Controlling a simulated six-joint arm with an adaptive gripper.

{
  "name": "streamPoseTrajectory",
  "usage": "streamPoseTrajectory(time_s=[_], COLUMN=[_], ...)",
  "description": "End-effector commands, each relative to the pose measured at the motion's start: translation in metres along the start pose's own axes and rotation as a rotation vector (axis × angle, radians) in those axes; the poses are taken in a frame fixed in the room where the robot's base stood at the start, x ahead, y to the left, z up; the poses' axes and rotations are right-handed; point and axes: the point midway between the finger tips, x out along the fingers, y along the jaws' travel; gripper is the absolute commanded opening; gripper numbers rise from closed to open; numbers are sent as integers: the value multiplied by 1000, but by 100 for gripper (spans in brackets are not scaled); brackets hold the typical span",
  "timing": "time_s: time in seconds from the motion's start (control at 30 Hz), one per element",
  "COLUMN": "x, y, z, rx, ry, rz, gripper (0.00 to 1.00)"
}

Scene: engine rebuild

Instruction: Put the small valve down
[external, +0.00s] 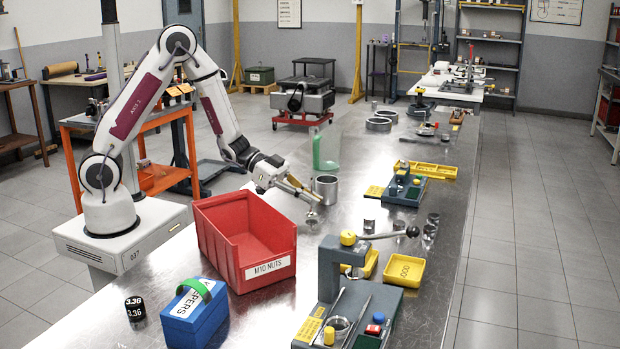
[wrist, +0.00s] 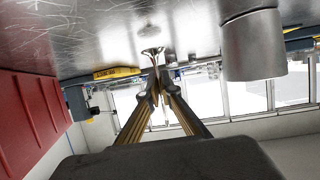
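The small valve (wrist: 152,51) is a thin-stemmed metal piece with a flared round head. My gripper (wrist: 158,84) is shut on its stem, with the head pointing away from the fingers towards the steel bench top (wrist: 85,40). A reflection shows a short way from the head, so the valve looks a little above the surface. In the external view the valve (external: 311,214) hangs head down below my gripper (external: 305,192), between the red bin and a grey metal cylinder. The part of the stem between the fingers is mostly hidden.
The red M10 NUTS bin (external: 245,240) stands close on the left. The grey cylinder (external: 326,188) stands just behind the valve and shows large in the wrist view (wrist: 252,45). A lever press (external: 345,270) is in front. Bare bench surrounds the valve.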

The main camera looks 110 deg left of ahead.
Motion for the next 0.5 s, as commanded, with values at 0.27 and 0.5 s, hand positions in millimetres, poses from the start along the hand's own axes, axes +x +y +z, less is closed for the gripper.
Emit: streamPoseTrajectory(time_s=[0.27, 0.5], x=[3, 3], y=[0, 0], z=[8, 8], rx=[0, 0], ry=[0, 0], rz=[-1, -1], gripper=[0, 0])
